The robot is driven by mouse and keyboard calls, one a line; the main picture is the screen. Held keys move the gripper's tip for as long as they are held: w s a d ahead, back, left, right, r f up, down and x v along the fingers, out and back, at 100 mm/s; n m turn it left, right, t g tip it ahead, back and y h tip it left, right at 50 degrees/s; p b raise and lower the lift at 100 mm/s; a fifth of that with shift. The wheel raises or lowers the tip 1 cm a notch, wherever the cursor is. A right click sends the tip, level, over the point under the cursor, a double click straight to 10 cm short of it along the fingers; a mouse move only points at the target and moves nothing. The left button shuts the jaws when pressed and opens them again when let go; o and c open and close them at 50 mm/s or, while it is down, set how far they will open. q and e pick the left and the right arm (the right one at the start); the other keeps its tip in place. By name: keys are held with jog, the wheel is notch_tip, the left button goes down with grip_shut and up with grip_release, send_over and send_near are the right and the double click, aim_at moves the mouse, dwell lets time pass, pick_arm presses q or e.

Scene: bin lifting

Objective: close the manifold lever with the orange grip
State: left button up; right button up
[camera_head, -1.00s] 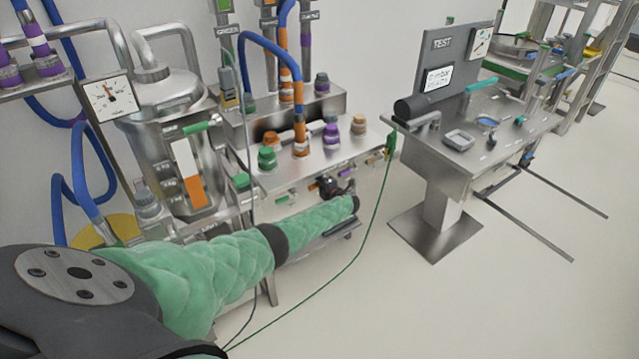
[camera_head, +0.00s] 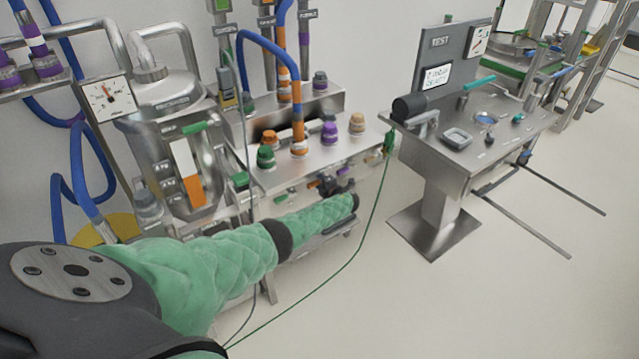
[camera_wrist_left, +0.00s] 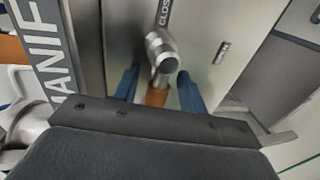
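The manifold lever shows in the left wrist view as a round metal pivot (camera_wrist_left: 162,50) with an orange grip (camera_wrist_left: 157,95) pointing toward my palm. My left gripper (camera_wrist_left: 158,90) has its two blue fingers on either side of the orange grip, with a narrow gap at each side, so it looks open around it. The grip's near end is hidden behind my gripper body. In the head view my left gripper (camera_head: 330,186) is under the front edge of the manifold bench, beside a small orange piece (camera_head: 312,184). My right gripper is not in view.
The manifold bench (camera_head: 335,152) carries several coloured caps and an orange-banded hose. A green cable (camera_head: 352,255) hangs from its right end to the floor. A test stand (camera_head: 440,185) is to the right. "CLOS" lettering (camera_wrist_left: 164,14) is on the panel above the pivot.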

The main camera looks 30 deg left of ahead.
pick_arm(q)
jog(key=shift+d, duration=0.1)
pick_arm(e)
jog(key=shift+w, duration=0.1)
pick_arm(q)
jog(key=shift+s+d+r, duration=0.1)
jog(key=shift+s+d, duration=0.05)
jog(key=shift+d, duration=0.15)
jog(key=v, duration=0.7)
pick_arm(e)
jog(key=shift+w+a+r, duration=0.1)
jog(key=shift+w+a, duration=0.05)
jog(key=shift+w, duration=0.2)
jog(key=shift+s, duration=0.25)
